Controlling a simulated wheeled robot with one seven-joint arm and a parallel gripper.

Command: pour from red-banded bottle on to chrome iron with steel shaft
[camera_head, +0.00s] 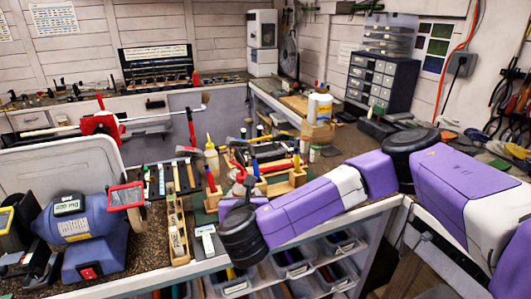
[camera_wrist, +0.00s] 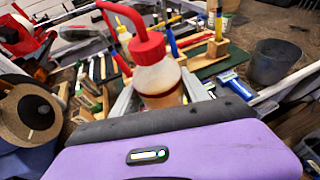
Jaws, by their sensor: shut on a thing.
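A squeeze bottle (camera_wrist: 158,78) with a red cap and bent red spout fills the middle of the wrist view, amber liquid low in its cloudy body. In the head view my arm hides most of the gripper and bottle. A long steel shaft (camera_head: 60,129) lies across the red vise (camera_head: 101,123) at the back left, likely the chrome iron; its far end is near the red post. My gripper is apart from it, to the right.
A yellow-spouted bottle (camera_head: 211,155) stands behind my gripper, beside wooden tool racks (camera_head: 178,225). A blue grinder (camera_head: 88,218) fills the left front. A dark bucket (camera_wrist: 273,62) stands at right in the wrist view. The bench is crowded.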

